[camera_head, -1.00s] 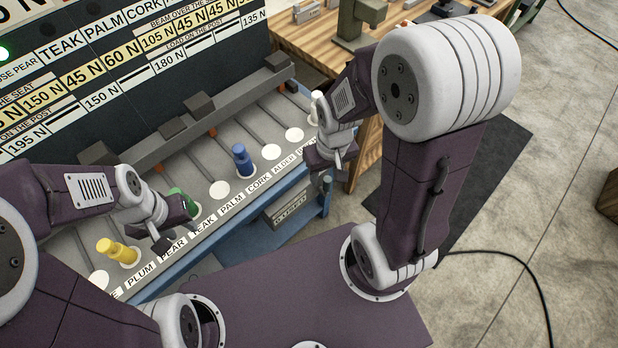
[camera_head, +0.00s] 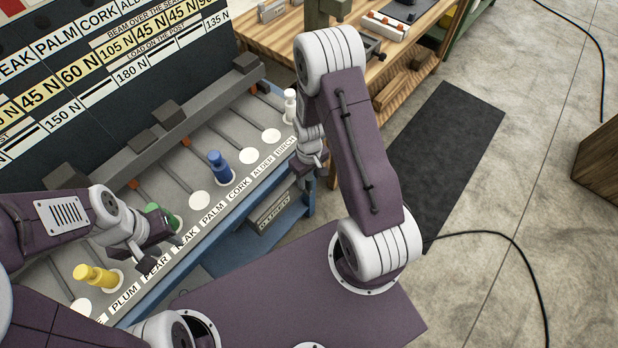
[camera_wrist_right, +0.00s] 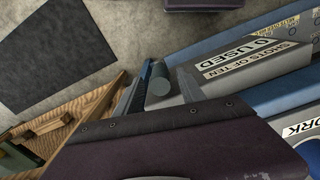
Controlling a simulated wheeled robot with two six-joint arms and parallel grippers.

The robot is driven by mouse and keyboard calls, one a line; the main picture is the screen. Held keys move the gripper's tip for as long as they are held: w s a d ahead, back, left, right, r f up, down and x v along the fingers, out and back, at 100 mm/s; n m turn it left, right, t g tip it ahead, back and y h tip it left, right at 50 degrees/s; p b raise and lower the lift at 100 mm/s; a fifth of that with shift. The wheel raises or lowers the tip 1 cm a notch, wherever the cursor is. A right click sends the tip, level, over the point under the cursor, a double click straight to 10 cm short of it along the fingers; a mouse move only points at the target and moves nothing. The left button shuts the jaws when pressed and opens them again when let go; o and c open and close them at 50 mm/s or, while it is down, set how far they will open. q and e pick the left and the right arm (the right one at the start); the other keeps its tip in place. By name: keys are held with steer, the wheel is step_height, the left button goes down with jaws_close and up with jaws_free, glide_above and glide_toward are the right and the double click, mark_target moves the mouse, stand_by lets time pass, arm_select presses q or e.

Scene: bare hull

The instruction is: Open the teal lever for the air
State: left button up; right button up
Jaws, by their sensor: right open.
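I cannot make out a clearly teal lever in either view. In the right wrist view a grey-green cylinder (camera_wrist_right: 158,86) shows between the fingers of my right gripper (camera_wrist_right: 156,94); I cannot tell what it belongs to. In the head view my right gripper (camera_head: 312,175) is open, at the front right end of the bench near the BIRCH label. My left gripper (camera_head: 150,240) is beside a green peg (camera_head: 161,217) on the bench's left part; its fingers are partly hidden and their opening is unclear.
The grey bench (camera_head: 225,175) carries a yellow peg (camera_head: 92,275), a blue peg (camera_head: 220,165) and a white peg (camera_head: 290,103). A wooden table (camera_head: 420,65) stands behind. A dark mat (camera_head: 447,150) and a cable (camera_head: 520,255) lie on the floor at right.

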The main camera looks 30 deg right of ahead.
steer(key=shift+f, duration=0.2)
jaws_close()
stand_by(1.3)
